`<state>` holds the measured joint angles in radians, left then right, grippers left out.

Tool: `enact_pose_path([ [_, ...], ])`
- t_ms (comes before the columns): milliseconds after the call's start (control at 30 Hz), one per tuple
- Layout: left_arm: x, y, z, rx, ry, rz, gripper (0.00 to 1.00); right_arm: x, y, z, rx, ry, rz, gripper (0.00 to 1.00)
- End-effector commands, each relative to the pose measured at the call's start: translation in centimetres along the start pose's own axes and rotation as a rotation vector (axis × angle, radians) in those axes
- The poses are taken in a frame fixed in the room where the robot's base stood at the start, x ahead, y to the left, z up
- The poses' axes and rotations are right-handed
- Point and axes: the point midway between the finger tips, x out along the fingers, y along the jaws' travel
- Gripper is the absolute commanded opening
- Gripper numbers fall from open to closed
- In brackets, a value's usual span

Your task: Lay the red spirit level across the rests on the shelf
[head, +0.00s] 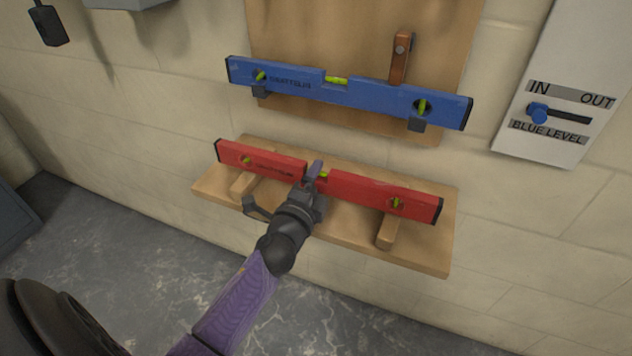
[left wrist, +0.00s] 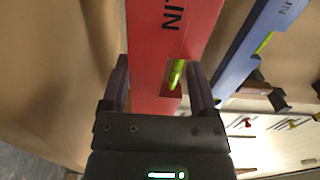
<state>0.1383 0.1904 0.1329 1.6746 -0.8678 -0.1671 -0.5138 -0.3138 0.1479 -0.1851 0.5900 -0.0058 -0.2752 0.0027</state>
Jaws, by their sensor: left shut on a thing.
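The red spirit level (head: 370,191) is over the wooden shelf (head: 330,232) in the head view, spanning above both wooden rests, the left rest (head: 246,184) and the right rest (head: 388,230). Whether it touches them I cannot tell. My left gripper (head: 316,180) is shut on the red level near its middle vial, reaching from the front. In the left wrist view the red level (left wrist: 170,50) lies between the two fingers (left wrist: 160,90), with its green vial close to the right finger. My right gripper is not in view.
A blue level (head: 360,94) hangs on hooks on a wooden board (head: 300,40) above the shelf. A white panel (head: 570,90) with an IN/OUT slider labelled BLUE LEVEL is on the wall at right. The floor in front is clear.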

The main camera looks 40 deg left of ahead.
Motion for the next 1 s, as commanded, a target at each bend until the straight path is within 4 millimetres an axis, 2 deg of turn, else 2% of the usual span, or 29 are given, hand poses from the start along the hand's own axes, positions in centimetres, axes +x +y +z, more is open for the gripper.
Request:
enact_pose_path([
  [200, 0.0, 0.8, 0.0, 0.0, 0.0, -0.001, 0.0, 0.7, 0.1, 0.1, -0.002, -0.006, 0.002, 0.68],
  [233, 0.0, 0.8, 0.0, 0.0, 0.0, 0.001, 0.78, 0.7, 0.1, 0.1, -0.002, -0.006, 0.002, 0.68],
  [333, 0.0, 0.7, 0.0, 0.0, 0.0, 0.0, 0.99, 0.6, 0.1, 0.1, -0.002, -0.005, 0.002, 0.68],
  [567, 0.0, 0.6, 0.0, 0.0, 0.0, 0.0, 1.0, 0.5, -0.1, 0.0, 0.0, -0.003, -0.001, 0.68],
  [667, 0.0, -0.7, 0.0, 0.0, 0.0, -0.003, 1.0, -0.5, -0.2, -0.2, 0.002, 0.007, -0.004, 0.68],
  [767, -1.9, -0.4, -0.1, -0.004, 0.0, 0.002, 1.0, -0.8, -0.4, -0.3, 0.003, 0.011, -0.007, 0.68],
  [1000, -8.6, -0.2, 0.0, -0.003, -0.002, 0.003, 1.0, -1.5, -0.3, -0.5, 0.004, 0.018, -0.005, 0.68],
])
